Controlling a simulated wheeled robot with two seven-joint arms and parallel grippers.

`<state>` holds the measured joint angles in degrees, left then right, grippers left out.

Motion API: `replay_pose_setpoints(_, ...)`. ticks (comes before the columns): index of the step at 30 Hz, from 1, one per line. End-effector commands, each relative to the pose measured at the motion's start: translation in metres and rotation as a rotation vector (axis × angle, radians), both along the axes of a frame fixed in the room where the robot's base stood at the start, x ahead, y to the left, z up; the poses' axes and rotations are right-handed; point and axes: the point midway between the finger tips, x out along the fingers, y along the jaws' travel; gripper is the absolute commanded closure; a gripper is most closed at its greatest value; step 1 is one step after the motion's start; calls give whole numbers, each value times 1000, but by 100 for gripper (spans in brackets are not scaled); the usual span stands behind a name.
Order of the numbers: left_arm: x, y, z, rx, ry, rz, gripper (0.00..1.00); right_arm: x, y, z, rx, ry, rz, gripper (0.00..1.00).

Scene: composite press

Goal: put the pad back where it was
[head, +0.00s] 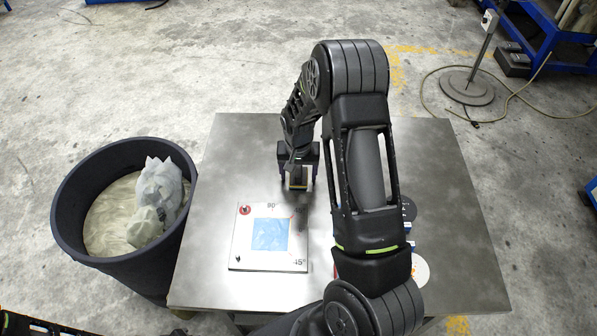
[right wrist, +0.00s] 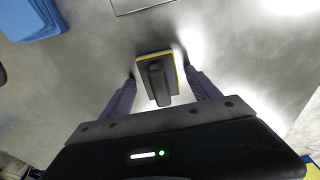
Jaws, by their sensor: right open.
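The pad (right wrist: 157,68) is a small block with a dark grey grip on top and yellow and blue edges. In the right wrist view it is between the two fingers of my right gripper (right wrist: 165,92), with a gap on each side. It appears to rest on the metal table. In the head view my right gripper (head: 298,178) points down at the table behind the white plate, and the pad (head: 298,184) shows only in part between its fingers. The gripper is open.
The white marked plate (head: 241,257) with a blue sheet (head: 270,234) lies on the metal table (head: 236,135). A dark bin (head: 66,205) with pale crumpled material stands left. My right arm hides items at the right, including a dark disc (head: 409,209).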

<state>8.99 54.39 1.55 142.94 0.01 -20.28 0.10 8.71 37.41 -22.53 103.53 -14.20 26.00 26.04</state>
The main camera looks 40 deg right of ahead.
Motion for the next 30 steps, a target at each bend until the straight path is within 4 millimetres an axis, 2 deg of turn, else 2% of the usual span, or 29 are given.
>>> replay_pose_setpoints(2,0,0,5,1,1,0,63,0,0,5,0,0,0,29)
replay_pose_setpoints(5,0,0,1,1,0,0,63,0,1,13,-1,-3,1,29)
replay_pose_setpoints(8,0,0,0,0,0,0,63,-1,2,28,-1,-6,1,29)
replay_pose_setpoints(15,0,0,-3,-1,-1,0,63,-5,6,78,0,-6,0,29)
replay_pose_setpoints(21,1,0,-4,-1,-1,-1,63,-9,9,111,0,-4,0,29)
replay_pose_setpoints(25,1,0,-4,-1,-1,-1,63,-11,9,120,-1,-1,0,29)
replay_pose_setpoints(30,1,0,-4,-1,-1,-1,63,-12,9,122,-1,1,0,29)
